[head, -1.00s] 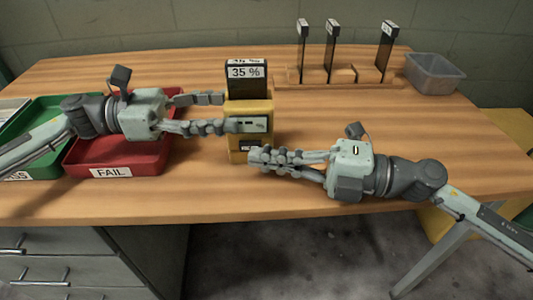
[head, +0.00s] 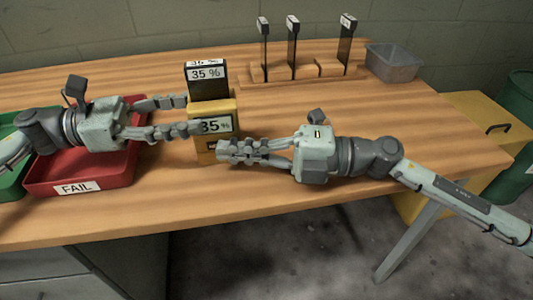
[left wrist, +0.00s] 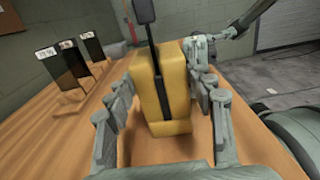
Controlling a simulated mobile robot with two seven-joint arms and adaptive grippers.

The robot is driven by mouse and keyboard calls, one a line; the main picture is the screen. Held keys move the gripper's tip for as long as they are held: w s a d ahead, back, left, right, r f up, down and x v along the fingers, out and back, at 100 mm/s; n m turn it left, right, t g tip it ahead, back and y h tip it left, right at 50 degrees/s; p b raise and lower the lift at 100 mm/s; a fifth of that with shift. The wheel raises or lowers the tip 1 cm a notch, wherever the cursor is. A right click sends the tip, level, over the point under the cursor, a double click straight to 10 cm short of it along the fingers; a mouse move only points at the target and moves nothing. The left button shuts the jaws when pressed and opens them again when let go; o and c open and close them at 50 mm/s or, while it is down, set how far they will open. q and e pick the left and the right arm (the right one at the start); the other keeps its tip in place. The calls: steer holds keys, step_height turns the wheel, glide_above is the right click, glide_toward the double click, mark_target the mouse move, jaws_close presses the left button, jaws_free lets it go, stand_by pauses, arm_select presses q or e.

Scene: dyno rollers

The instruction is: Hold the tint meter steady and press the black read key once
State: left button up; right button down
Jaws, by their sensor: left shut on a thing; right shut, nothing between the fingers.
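The yellow tint meter (head: 230,107) stands upright on the bench, with a dark sample strip (head: 208,82) labelled 35 % in its top slot. Its front display (head: 214,126) reads 35 %. My left gripper (head: 194,115) is shut on the meter from the left. The left wrist view shows the yellow body (left wrist: 175,75) between its two fingers. My right gripper (head: 222,152) is shut and empty, its fingertips at the lower front of the meter. They cover much of the area where the black read key sits; I cannot tell whether they touch the key.
A red FAIL tray (head: 118,175) lies under my left arm, with a green tray (head: 10,185) at its left. A wooden rack (head: 315,69) with several dark strips and a grey bin (head: 393,64) stand at the back. The bench's right part is clear.

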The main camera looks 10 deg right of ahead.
arm_select(q)
steer(key=shift+s+d+f, duration=0.1)
steer(key=shift+s+d, duration=0.1)
steer(key=shift+s, duration=0.2)
arm_select(e)
steer(key=shift+w+d, duration=0.15)
steer(key=shift+w, duration=0.15)
arm_select(q)
steer(key=shift+w, duration=0.1)
arm_select(e)
steer(key=s, duration=0.4)
steer(key=shift+s+d+f, duration=0.1)
steer(key=shift+s+d, duration=0.15)
steer(key=shift+s, duration=0.1)
arm_select(q)
steer(key=shift+w+a, duration=0.1)
steer(key=shift+w, duration=0.1)
arm_select(e)
steer(key=v, duration=1.9)
steer(key=shift+s, duration=0.15)
arm_select(q)
steer(key=o, duration=1)
steer(key=shift+c, duration=0.2)
